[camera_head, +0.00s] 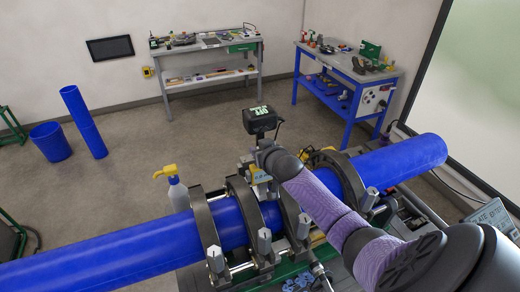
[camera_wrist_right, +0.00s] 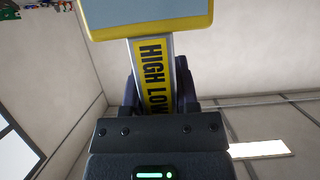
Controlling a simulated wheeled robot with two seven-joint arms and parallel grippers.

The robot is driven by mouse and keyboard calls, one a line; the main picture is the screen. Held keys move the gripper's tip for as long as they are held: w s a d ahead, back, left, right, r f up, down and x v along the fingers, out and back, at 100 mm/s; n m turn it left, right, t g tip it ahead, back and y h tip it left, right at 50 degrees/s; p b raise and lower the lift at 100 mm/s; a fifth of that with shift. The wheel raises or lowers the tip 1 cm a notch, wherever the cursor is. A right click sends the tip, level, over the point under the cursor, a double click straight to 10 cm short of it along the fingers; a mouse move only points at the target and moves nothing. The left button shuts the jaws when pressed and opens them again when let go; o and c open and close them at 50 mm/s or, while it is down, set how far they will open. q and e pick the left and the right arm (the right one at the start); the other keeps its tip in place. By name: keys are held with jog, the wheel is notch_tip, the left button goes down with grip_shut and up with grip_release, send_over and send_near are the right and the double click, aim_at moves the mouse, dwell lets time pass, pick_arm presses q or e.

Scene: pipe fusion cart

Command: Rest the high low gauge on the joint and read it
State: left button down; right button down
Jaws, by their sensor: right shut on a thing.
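The high low gauge (camera_wrist_right: 155,75) has a yellow-framed grey face, cut off at the top of the right wrist view, and a yellow stem lettered HIGH LOW. My right gripper (camera_wrist_right: 160,105) is shut on the stem. In the head view my right gripper (camera_head: 258,172) is at the middle clamps, over or just behind the blue pipe (camera_head: 272,214). A little yellow of the gauge shows there; the rest is hidden. I cannot tell whether it touches the pipe. The joint lies among the clamps, its seam not clear. My left gripper is not in view.
Several dark ring clamps (camera_head: 207,230) grip the pipe line. A black box (camera_head: 260,119) rises behind my right gripper. A grey workbench (camera_head: 205,56) and a blue table (camera_head: 322,107) stand at the back, with open floor between.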

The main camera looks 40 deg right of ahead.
jog(key=shift+f+b, duration=0.45)
jog(key=shift+f, duration=0.2)
dwell(0.4)
dwell(0.6)
jog(key=shift+s+a+f, duration=0.1)
jog(key=shift+f, duration=0.1)
dwell(1.6)
notch_tip(320, 180, up, 7)
jog(key=p, duration=0.7)
jog(key=shift+r, duration=0.2)
dwell(0.8)
